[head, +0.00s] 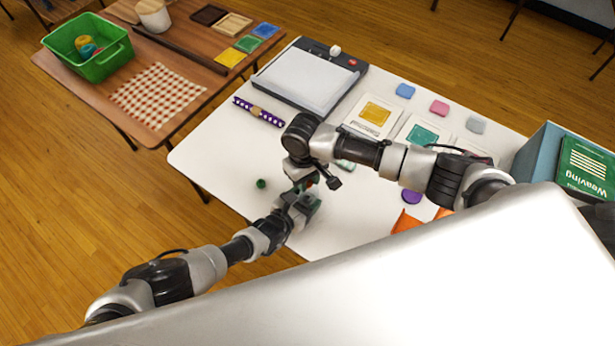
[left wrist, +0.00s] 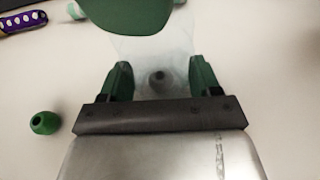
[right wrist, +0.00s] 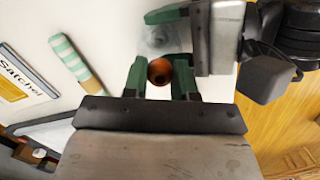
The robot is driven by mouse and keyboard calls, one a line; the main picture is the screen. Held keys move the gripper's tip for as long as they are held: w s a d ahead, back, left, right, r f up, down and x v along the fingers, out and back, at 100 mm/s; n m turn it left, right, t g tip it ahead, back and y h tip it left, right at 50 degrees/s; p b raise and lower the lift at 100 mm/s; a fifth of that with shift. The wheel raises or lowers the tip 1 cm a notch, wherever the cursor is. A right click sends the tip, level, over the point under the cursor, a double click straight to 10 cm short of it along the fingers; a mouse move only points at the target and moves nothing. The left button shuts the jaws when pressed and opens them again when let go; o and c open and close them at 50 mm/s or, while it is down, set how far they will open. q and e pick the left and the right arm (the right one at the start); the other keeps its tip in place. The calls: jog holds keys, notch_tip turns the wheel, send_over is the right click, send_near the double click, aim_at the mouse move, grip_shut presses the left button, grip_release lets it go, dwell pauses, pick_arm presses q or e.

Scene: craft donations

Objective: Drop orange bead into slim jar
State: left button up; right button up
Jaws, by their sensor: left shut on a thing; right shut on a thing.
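The orange bead (right wrist: 159,72) is between the two green fingers of my right gripper (right wrist: 159,66), which is shut on it. The clear slim jar (left wrist: 150,52) is between the green fingers of my left gripper (left wrist: 159,72), which is shut on it. A dark round spot shows inside the jar; I cannot tell what it is. In the right wrist view the jar (right wrist: 157,38) appears just past the bead, and the bead looks outside it. A green finger of my right gripper covers the jar's upper part in the left wrist view. My arms hide the jar in the head view.
A green bead (head: 261,183) lies loose on the white table (head: 215,155), left of the grippers. A purple patterned stick (head: 258,112) and a paper trimmer (head: 308,80) lie farther back. Coloured squares and cards are at the right, by a blue box (head: 535,150).

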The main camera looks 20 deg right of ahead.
jog(key=shift+f, duration=0.1)
dwell(0.3)
jog(key=o, duration=1)
jog(key=shift+c, duration=0.2)
pick_arm(q)
jog(key=o, duration=0.8)
pick_arm(e)
notch_tip(320, 180, up, 12)
jog(key=w, duration=0.1)
jog(key=shift+w+a, duration=0.15)
jog(key=shift+a, duration=0.05)
pick_arm(q)
jog(key=shift+a, duration=0.1)
